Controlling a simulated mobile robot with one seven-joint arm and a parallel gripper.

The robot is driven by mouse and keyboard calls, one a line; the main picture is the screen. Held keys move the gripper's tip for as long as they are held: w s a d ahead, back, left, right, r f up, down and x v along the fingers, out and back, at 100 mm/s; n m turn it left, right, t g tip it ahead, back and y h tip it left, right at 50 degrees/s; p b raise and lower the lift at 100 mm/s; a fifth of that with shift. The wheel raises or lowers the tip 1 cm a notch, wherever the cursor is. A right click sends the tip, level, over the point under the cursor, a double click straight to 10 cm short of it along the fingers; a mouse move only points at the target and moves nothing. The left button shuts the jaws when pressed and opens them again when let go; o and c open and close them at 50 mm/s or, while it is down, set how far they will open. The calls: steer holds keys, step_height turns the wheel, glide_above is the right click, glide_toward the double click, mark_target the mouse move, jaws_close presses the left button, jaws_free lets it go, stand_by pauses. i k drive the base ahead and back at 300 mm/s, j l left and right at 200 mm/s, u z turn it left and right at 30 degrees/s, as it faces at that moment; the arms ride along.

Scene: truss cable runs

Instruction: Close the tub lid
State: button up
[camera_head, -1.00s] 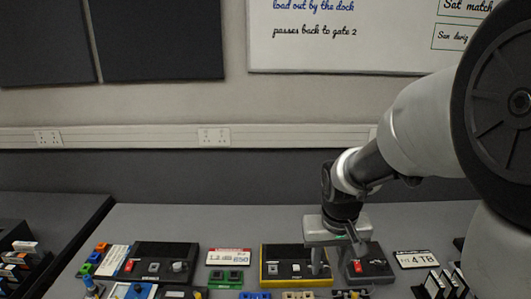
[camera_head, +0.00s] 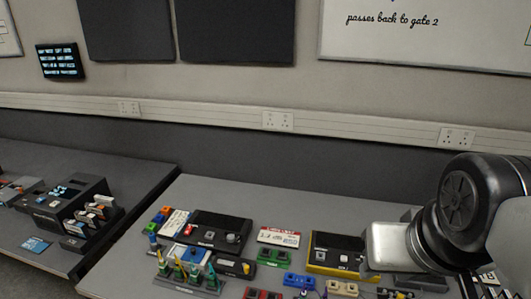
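I cannot make out a tub or a tub lid in the head view. My gripper (camera_head: 392,247) is at the right, above the right part of the near table. Its pale grey body shows from behind and above, and its fingers are hidden. It overlaps the right end of a black control box with a yellow edge (camera_head: 335,256) in the picture. I cannot tell whether it touches that box or holds anything.
The near table (camera_head: 130,255) carries a black control box (camera_head: 222,230), a red-and-white label card (camera_head: 282,236), a green block (camera_head: 272,257) and a rack of coloured-handled tools (camera_head: 187,272). A black slotted unit (camera_head: 70,205) stands on the left table. The near table's left strip is clear.

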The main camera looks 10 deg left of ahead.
mark_target(197, 253)
steer(key=k+u, duration=0.1)
steer(key=u, duration=1.2)
